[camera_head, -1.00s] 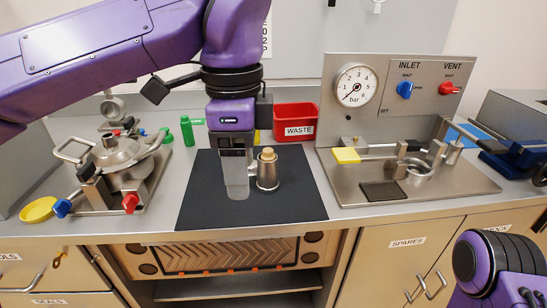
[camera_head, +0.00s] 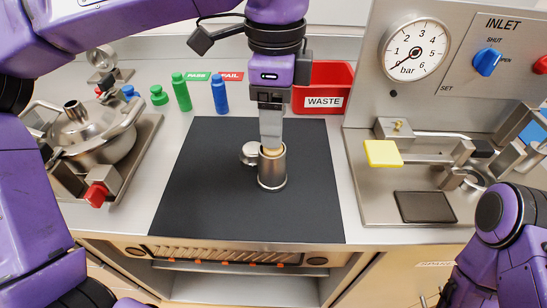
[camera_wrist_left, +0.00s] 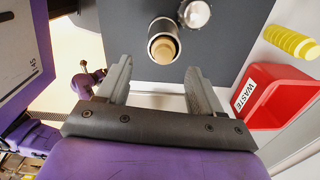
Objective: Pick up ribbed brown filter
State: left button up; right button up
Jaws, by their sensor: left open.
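The cylinder stands upright on the black mat (camera_head: 205,190). In the left wrist view the filter (camera_wrist_left: 163,50) sits inside the cylinder's rim; its ribs cannot be made out. My left gripper (camera_head: 271,143) points down at the cylinder's top in the head view, overlapping the filter's back edge. In the left wrist view its fingers (camera_wrist_left: 158,75) are apart with nothing between them, and the filter appears beyond the tips.
A round metal piece (camera_head: 250,153) is left of the cylinder. A red WASTE bin (camera_head: 322,88) stands behind right. Green (camera_head: 181,92) and blue (camera_head: 220,93) bottles stand behind the mat. A gauge panel (camera_head: 415,47) and metal fixture (camera_head: 425,207) are at right, a lidded vessel (camera_head: 90,135) at left.

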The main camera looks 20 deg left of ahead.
aim_at(273, 161)
pick_arm(q)
jog(key=f, duration=0.5)
jog(key=shift+w+a+f, duration=0.15)
jog(key=shift+w+f, duration=0.1)
jog(key=shift+f, duration=0.1)
grip_shut()
